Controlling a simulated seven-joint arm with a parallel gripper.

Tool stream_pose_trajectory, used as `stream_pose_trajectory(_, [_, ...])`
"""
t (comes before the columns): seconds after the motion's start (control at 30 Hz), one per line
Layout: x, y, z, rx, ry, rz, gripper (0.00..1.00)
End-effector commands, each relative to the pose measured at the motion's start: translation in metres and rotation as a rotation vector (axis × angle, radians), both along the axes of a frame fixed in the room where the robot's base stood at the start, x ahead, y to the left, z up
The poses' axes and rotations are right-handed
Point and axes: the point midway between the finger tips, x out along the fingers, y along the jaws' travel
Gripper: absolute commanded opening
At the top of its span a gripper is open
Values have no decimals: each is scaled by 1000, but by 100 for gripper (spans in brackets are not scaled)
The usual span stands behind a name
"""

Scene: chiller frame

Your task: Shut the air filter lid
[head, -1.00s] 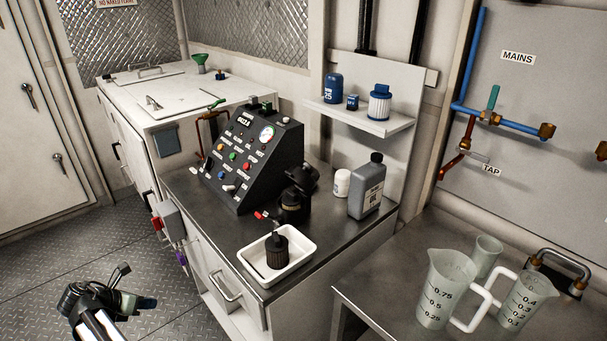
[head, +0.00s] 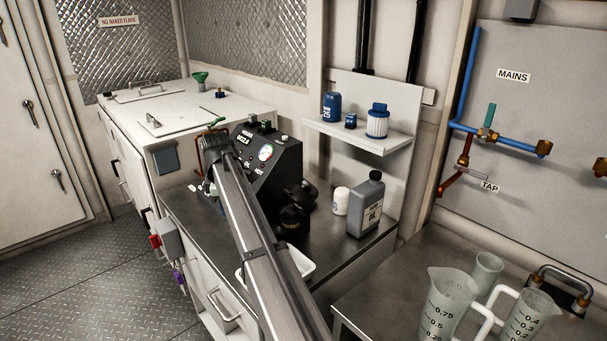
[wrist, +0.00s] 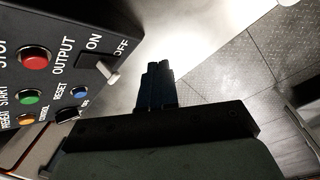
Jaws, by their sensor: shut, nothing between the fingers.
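A black round housing (head: 292,218) stands on the dark worktop beside the control panel in the head view. A black part at its top (head: 301,192) looks like the air filter lid, seemingly raised and tilted; I cannot tell how far. My arm passes in front, close to the left of the housing. My gripper (wrist: 157,68) is shut and empty in the wrist view, beside the control panel's switches. In the head view its fingertips are hidden behind my wrist. The housing and lid are not in the wrist view.
The sloped black control panel (head: 275,150) stands close to my gripper; its ON/OFF switch (wrist: 108,72) is near in the wrist view. A white tray (head: 303,262) is partly hidden by my arm. A grey bottle (head: 366,207) and white jar (head: 341,201) stand right of the housing.

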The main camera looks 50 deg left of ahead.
Motion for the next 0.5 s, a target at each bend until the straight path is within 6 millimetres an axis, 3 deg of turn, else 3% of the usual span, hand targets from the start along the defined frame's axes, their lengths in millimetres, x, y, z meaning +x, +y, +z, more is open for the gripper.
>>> stream_pose_trajectory(0.03, [26,-7,13,14,39,-73,0])
stream_pose_trajectory(0.1, [54,-17,28,30,97,-169,0])
stream_pose_trajectory(0.5, [199,-95,125,95,419,-663,0])
